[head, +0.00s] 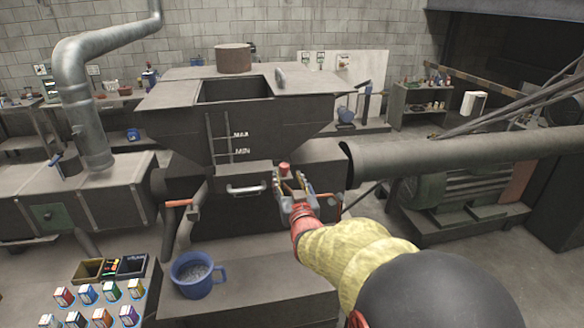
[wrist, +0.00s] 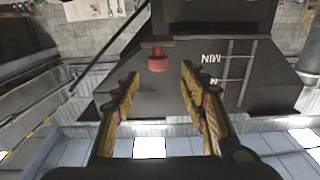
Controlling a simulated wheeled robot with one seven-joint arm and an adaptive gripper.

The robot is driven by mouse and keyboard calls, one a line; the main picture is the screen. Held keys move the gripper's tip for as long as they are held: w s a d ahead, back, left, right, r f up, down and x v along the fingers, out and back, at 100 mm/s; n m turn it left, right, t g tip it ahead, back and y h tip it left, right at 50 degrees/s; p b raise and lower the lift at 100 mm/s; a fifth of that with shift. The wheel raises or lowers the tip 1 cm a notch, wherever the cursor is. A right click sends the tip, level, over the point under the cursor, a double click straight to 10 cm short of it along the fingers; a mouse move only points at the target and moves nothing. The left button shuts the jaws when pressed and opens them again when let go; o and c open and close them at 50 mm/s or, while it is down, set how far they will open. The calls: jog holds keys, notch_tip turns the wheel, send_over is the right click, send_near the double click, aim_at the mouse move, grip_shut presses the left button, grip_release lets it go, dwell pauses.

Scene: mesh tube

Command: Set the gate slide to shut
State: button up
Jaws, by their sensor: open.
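The dark hopper (head: 285,122) stands in the middle of the head view. Below it is a grey block with a pale bar handle (head: 246,189). A red knob (head: 284,168) shows at the block's right; it also shows in the wrist view (wrist: 158,60). No label marks the gate slide, so I cannot tell which part it is or its position. My gripper (head: 294,185) is open and empty, just below the knob in the head view. In the wrist view my fingertips (wrist: 160,72) lie to either side of the knob's lower end, apart from it.
A red-handled lever (head: 178,203) sits on a pipe left of the block. A blue mug (head: 197,275) with grey contents stands on the low bench (head: 262,285). A large horizontal pipe (head: 440,153) ends close to the right of my gripper. Small boxes (head: 88,293) fill the lower left.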

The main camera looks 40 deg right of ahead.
aim_at(285, 169)
jog(key=x, duration=0.7)
jog(key=shift+w+d+p, duration=0.2)
jog(key=shift+d+p, duration=0.05)
jog(key=shift+p, duration=0.1)
jog(key=c, duration=0.3)
jog(key=c, duration=0.8)
grip_shut()
